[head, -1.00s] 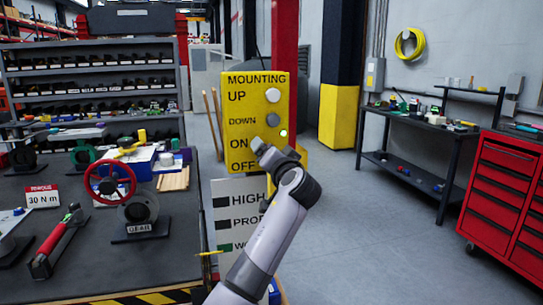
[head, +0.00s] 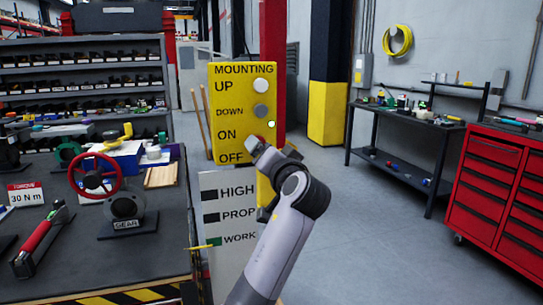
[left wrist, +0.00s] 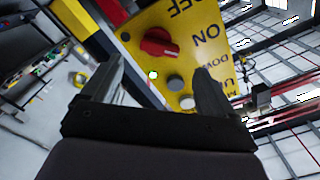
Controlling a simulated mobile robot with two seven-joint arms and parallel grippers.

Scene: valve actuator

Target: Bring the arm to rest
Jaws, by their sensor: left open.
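My arm rises from the bottom middle in the head view, and its far end overlaps the lower right of the yellow control panel (head: 230,88). The panel has a white UP button (head: 262,85), a grey DOWN button (head: 261,111) and a red knob (head: 261,138) beside ON and OFF, partly hidden by my arm. The left wrist view shows the red knob (left wrist: 159,43) whole, with the panel tilted. My left gripper (left wrist: 158,68) is open, with nothing between its fingers, and apart from the knob. A green light (head: 271,125) glows at the panel's edge. My right gripper is not in view.
A dark workbench (head: 150,262) with a red handwheel (head: 95,172) and a gear stand (head: 125,212) fills the left. A white HIGH/PROP/WORK board (head: 222,275) stands under the panel. A red tool cabinet (head: 490,190) is at right. The grey floor between is clear.

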